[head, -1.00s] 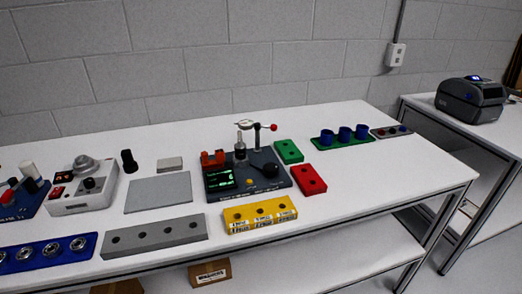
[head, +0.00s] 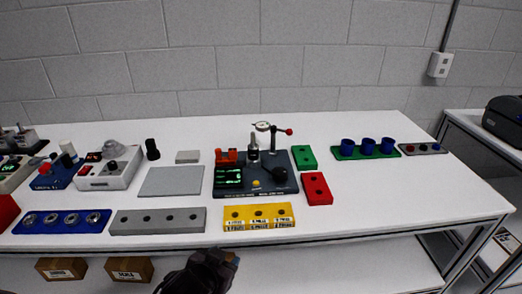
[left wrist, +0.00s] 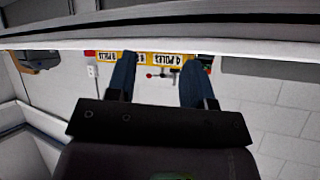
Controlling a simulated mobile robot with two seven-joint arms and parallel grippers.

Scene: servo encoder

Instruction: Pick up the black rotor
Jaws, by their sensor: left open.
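A black upright stepped cylinder, which looks like the black rotor (head: 152,149), stands on the white table near the back, left of centre in the head view. It stands apart from other things, behind the grey pad. My left gripper (head: 226,260) is at the bottom of the head view, in front of the table's front edge and well short of the cylinder. In the left wrist view its two blue fingers (left wrist: 163,60) are spread with nothing between them. The cylinder cannot be made out in the wrist view. My right gripper is not in view.
A flat grey pad (head: 171,181), a grey block with holes (head: 158,229), a white device (head: 108,181), a blue tray of metal rings (head: 30,228) and a dark test fixture (head: 255,190) surround that area. A yellow block (head: 258,226) lies at the front edge.

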